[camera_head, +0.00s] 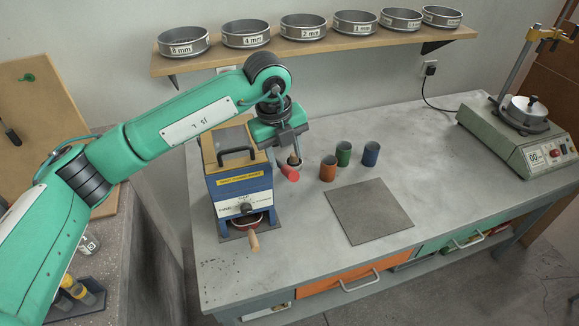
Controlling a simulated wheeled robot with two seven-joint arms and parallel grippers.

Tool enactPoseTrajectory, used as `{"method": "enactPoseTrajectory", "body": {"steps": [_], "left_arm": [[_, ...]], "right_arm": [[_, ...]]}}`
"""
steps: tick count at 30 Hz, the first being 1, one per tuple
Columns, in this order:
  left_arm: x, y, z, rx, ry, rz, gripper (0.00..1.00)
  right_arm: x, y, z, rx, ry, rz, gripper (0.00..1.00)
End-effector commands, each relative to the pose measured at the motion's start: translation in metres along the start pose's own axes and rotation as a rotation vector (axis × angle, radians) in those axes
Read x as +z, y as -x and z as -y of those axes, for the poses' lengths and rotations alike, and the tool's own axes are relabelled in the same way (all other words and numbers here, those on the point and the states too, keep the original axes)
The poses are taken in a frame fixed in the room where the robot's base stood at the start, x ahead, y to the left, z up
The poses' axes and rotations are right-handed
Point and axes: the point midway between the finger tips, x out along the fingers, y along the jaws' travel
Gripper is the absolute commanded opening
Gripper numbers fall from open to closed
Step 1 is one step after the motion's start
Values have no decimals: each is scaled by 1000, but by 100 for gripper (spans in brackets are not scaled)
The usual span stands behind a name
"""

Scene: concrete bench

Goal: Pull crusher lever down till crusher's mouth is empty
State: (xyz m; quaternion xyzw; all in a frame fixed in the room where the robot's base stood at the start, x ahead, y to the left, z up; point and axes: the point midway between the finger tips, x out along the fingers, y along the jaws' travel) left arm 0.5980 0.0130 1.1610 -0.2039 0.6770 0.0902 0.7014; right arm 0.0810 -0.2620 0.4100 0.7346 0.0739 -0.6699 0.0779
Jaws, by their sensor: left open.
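The crusher (240,185) is a blue and tan box with a black top handle, standing at the left end of the bench. A red grip (291,174), apparently the lever's, sticks out at its right side. My left gripper (291,157) points down beside the crusher's right side, just above the red grip. Its fingers are open, with a small brown piece showing between or behind them; I cannot tell if they touch it. The crusher's top (231,137) is grey; whether its mouth holds anything cannot be made out. My right gripper is out of view.
A wooden-handled part (253,241) sticks out at the crusher's front. Orange (328,168), green (343,153) and blue (371,153) cups stand to the right, behind a grey mat (368,210). Labelled sieves line the wall shelf (325,47). A sieve shaker (525,135) stands far right.

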Motion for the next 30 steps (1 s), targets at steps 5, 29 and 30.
{"method": "enactPoseTrajectory", "body": {"steps": [5,29,30], "left_arm": [[-1,-34,0,2,0,-4,46],[-1,-68,0,-1,-1,-1,7],[-1,-68,0,-1,-1,-1,0]], "right_arm": [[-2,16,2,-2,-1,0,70],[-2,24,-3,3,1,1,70],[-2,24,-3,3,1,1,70]]}}
